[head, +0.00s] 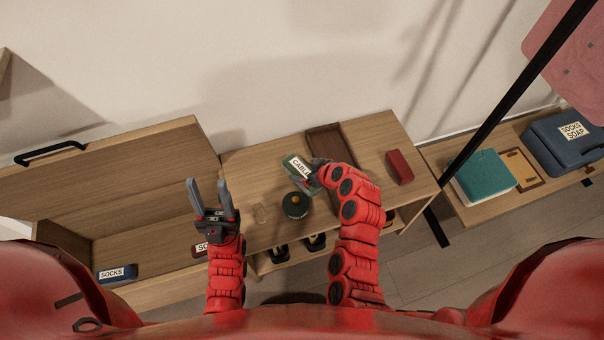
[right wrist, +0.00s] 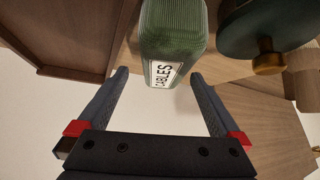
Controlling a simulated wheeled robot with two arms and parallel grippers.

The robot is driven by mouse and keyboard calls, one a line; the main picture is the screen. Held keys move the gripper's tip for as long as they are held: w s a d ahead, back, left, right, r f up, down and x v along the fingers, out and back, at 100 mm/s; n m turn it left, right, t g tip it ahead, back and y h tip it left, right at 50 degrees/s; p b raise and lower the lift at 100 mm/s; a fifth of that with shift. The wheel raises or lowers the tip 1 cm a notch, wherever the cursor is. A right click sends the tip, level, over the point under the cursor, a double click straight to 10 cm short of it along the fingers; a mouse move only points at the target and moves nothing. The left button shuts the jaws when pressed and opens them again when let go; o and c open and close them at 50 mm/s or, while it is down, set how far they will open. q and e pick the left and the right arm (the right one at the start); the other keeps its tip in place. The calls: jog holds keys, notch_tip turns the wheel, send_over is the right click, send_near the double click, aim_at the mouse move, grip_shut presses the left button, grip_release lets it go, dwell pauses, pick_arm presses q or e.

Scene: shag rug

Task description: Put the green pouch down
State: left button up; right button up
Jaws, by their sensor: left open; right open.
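The green pouch (head: 292,160) with a white CABLES label lies on the wooden table top, just left of the brown tray (head: 326,134). In the right wrist view the pouch (right wrist: 172,28) is ahead of my right gripper (right wrist: 158,76). Its labelled end lies about between the fingertips, with a gap on each side. My right gripper also shows in the head view (head: 316,172), at the pouch's right end, its fingers partly hidden. It is open.
A red box (head: 399,167) lies at the right. An open wooden chest (head: 150,222) stands left. The table between tray and red box is clear.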

aim_at(297, 169)
jog(key=shift+s+x, duration=0.2)
jog(key=shift+x, duration=2.45)
jog(key=shift+a, duration=0.2)
jog(key=shift+c, duration=0.2)
grip_shut()
notch_tip(297, 169, up, 10)
jog(key=shift+r+p, duration=0.1)
jog(key=shift+p, duration=0.25)
jog(key=d+r+m+t+h, duration=0.1)
jog(key=d+r+m+h, duration=0.25)
jog(key=d+r, duration=0.4)
jog(key=d+r+m+t+h, duration=0.15)
jog(key=d+r+m, duration=0.3)
jog(key=d, duration=0.65)
notch_tip(297, 169, up, 12)
jog(key=p, duration=1.3)
jog(key=shift+s+a+h, duration=0.15)
jog(key=shift+a+h, duration=0.05)
jog(key=shift+h, duration=0.2)
